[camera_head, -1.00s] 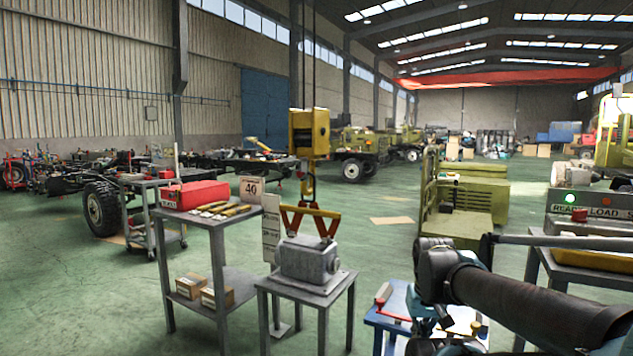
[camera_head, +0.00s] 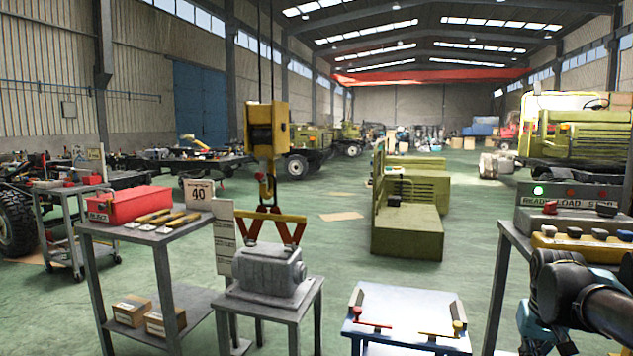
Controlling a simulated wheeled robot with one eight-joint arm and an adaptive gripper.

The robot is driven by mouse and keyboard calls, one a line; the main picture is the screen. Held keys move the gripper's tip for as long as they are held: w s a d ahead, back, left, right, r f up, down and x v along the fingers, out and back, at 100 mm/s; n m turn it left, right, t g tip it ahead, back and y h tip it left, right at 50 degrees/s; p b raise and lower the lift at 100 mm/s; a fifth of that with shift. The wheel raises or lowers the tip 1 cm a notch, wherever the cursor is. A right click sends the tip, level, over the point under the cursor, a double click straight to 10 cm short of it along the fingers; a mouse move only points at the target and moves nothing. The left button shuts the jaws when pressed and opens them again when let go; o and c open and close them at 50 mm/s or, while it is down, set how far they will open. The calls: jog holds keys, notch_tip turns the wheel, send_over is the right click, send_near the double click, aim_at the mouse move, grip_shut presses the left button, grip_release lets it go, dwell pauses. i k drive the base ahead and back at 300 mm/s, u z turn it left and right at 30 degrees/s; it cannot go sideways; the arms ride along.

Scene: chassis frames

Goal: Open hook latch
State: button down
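A yellow hook block (camera_head: 266,128) hangs on cables left of centre. Its hook (camera_head: 267,190) is below it, with a ring of the orange-red lifting sling (camera_head: 271,228) at or in the hook. The latch across the hook's mouth is too small to tell open from shut. The sling's legs spread down to a grey metal housing (camera_head: 268,270) on a small metal table (camera_head: 310,292). My arm shows only at the lower right, well away from the hook. My gripper is not in view.
A grey shelf table (camera_head: 150,236) with a red toolbox (camera_head: 127,203) stands left of the housing. A blue-white stand (camera_head: 405,305) with red and yellow handles is at front centre right. A control panel (camera_head: 570,222) has its green light lit. Green floor lies open beyond.

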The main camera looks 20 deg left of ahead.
aim_at(261, 176)
jog(key=z, duration=0.2)
jog(key=k, duration=1.1)
jog(key=u, duration=1.1)
jog(key=i, duration=1)
jog(key=z, duration=0.05)
